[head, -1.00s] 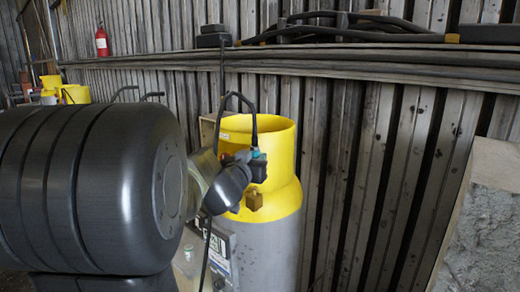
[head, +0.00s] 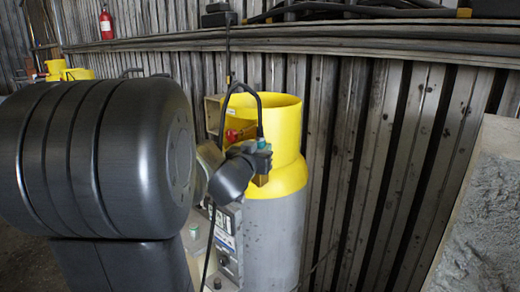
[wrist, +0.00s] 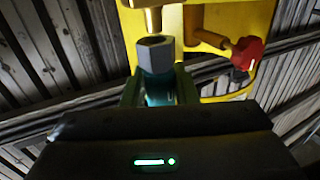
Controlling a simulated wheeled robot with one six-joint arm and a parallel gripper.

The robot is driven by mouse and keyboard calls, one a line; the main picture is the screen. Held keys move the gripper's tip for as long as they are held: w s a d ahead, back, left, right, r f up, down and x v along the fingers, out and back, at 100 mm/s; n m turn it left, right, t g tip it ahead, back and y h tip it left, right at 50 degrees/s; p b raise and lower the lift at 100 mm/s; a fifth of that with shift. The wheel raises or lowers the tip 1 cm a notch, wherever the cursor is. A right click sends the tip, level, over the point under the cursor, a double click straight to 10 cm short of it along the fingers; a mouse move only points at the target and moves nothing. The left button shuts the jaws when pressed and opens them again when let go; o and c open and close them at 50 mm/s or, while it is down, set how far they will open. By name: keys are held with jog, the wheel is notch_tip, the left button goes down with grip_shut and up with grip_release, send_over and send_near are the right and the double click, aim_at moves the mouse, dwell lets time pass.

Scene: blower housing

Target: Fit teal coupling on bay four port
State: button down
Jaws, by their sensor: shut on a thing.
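My gripper (wrist: 158,88) is shut on the teal coupling (wrist: 159,92), which has a grey hexagonal nut at its upper end in the wrist view. A brass port stub (wrist: 153,18) on the yellow housing is just above the nut, roughly in line with it. I cannot tell whether nut and stub touch. In the head view my gripper (head: 254,156) is in front of the yellow housing (head: 284,140), with a bit of teal (head: 262,144) showing at its end. No bay number can be read.
A red knob (wrist: 246,53) on a brass stem stands close to the right of the coupling; it also shows in the head view (head: 232,135). The grey cylinder (head: 275,240) is below the yellow housing. A corrugated wall stands behind, and a rough grey block (head: 485,210) at right.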

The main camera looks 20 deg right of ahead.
jog(key=shift+f+b, duration=0.95)
jog(key=shift+f, duration=0.25)
jog(key=c, duration=1.1)
grip_release()
jog(key=v, duration=1.4)
jog(key=shift+w+d, duration=0.1)
jog(key=x, duration=1.4)
jog(key=shift+r, duration=0.2)
